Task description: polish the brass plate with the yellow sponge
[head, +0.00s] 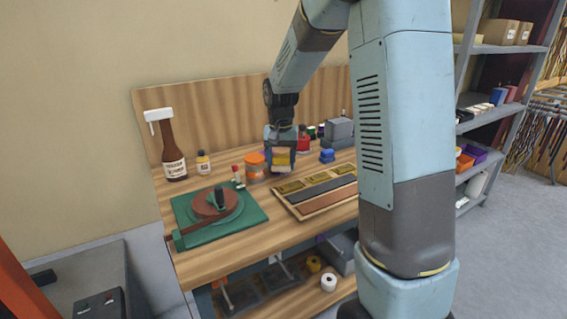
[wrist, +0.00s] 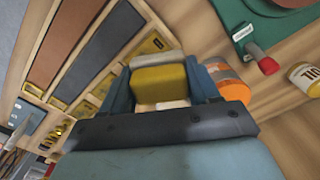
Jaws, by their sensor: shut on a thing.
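My gripper (head: 280,164) is shut on the yellow sponge (head: 282,156), above the back part of the wooden bench. In the wrist view the sponge (wrist: 158,80) sits between the two blue-grey fingers of my gripper (wrist: 161,88), its yellow face showing and a paler layer at its edge. A wooden tray (head: 307,213) lies in front and to the right of my gripper. It holds a row of brass-coloured plates (head: 318,178) along its back, beside a dark strip and a brown strip. I cannot tell which plate is the task's. The sponge appears apart from the plates.
A green base with a round brown disc (head: 212,203) lies front left. A brown bottle (head: 173,152) stands back left. A blue object (head: 327,156) and grey box (head: 340,129) are right.

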